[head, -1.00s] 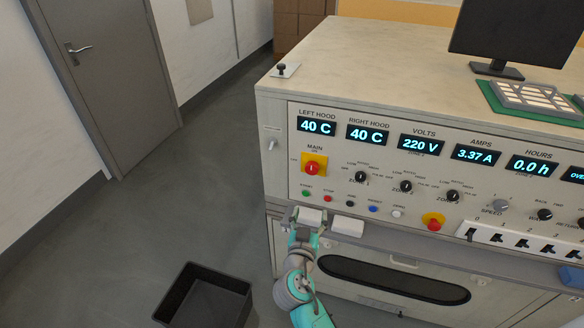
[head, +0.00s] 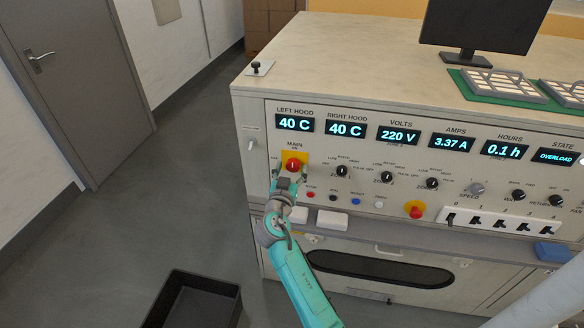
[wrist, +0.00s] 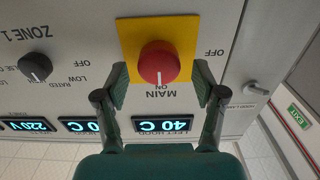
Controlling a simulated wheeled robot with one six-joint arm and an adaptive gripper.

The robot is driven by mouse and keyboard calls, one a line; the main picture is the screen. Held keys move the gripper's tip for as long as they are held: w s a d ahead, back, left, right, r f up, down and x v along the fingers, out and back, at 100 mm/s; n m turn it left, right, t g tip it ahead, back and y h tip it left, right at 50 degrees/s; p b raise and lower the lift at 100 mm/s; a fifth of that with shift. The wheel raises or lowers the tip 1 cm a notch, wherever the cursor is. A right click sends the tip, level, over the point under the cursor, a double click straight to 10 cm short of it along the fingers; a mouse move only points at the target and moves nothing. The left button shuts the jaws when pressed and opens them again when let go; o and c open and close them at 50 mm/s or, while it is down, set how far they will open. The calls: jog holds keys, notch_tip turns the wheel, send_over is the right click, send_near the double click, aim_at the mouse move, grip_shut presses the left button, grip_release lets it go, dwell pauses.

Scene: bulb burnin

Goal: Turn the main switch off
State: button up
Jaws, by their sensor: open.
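The main switch is a red round knob (head: 293,164) on a yellow plate (head: 303,156) at the left end of the panel, under the left hood display. My gripper (head: 289,176) is open at the switch, one finger on each side of the knob. In the wrist view my gripper (wrist: 161,85) shows gaps between its fingertips and the knob. Whether the tips reach the knob's depth is hard to tell.
Zone knobs (head: 342,171) lie right of the switch, with small push buttons (head: 333,197) below. A red mushroom button (head: 415,210) sits lower right. The state display (head: 556,157) reads OVERLOAD. A black bin (head: 190,300) stands on the floor.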

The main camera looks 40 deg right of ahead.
jog(key=shift+w+d, duration=0.35)
jog(key=shift+d, duration=0.2)
jog(key=c, duration=1.1)
jog(key=shift+c, duration=0.2)
